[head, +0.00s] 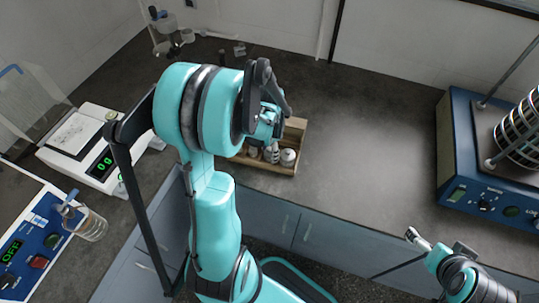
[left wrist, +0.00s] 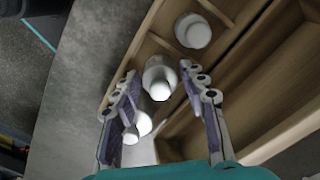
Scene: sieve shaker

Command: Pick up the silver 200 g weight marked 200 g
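Several silver weights stand in a wooden box, and I cannot read their marks, so I cannot tell which is 200 g. In the left wrist view one weight (left wrist: 160,78) is between the fingertips, another (left wrist: 193,31) is beyond them, and a smaller one (left wrist: 138,124) is beside the left finger. My left gripper (left wrist: 157,72) is open, its fingers on either side of the middle weight with gaps visible. In the head view the left arm hides part of the box, and weights (head: 288,157) show at its front. The right gripper (head: 417,239) is small at lower right.
The wooden box (head: 298,130) has walls and dividers close to the left fingers. A balance (head: 85,145) and a blue device (head: 30,240) with a glass beaker (head: 90,226) are at left. The sieve shaker (head: 462,150) is at right. Bare counter (head: 370,140) lies between.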

